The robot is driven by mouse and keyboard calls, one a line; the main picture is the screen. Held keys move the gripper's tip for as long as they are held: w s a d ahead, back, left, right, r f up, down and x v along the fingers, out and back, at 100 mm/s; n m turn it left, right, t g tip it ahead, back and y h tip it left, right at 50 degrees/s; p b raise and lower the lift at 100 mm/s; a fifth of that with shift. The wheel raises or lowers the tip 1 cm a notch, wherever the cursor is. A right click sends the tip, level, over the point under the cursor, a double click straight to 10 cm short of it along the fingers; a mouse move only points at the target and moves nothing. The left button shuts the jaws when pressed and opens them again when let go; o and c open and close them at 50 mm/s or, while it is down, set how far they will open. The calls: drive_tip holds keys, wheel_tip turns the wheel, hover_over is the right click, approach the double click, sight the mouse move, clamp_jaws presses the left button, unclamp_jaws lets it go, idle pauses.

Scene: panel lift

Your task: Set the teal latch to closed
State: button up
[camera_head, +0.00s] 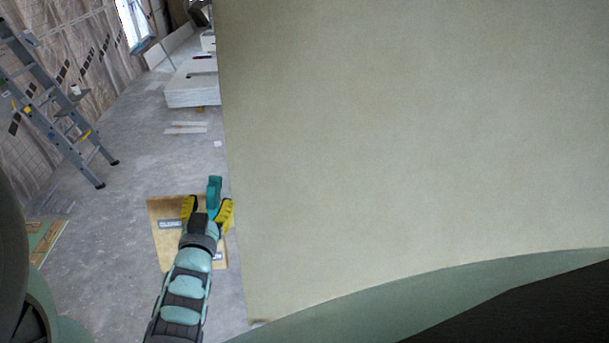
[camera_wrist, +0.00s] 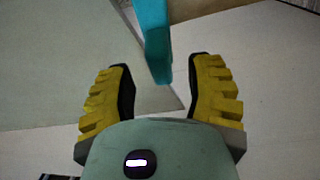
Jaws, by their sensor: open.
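The teal latch (camera_head: 214,192) shows as a narrow upright handle by the left edge of a large pale panel (camera_head: 420,140) in the head view. In the wrist view the teal latch (camera_wrist: 154,45) comes down from the top edge, its lower end between and a little beyond my fingertips. My gripper (camera_head: 208,205) has yellow padded fingers spread apart, one on each side of the latch. In the wrist view my gripper (camera_wrist: 163,68) is open with clear gaps to the latch. The latch's mount is not clearly visible, and I cannot tell its setting.
A brown board (camera_head: 165,243) lies on the grey floor below my gripper. A stepladder (camera_head: 60,105) stands at the left, and a stack of white boards (camera_head: 192,92) lies at the back. The floor between them is mostly clear. The panel blocks the right side.

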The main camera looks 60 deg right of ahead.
sight(214, 191)
drive_tip(key=shift+b+x, duration=0.35)
drive_tip(key=shift+x, duration=2.1)
drive_tip(key=shift+s, duration=0.1)
clamp_jaws()
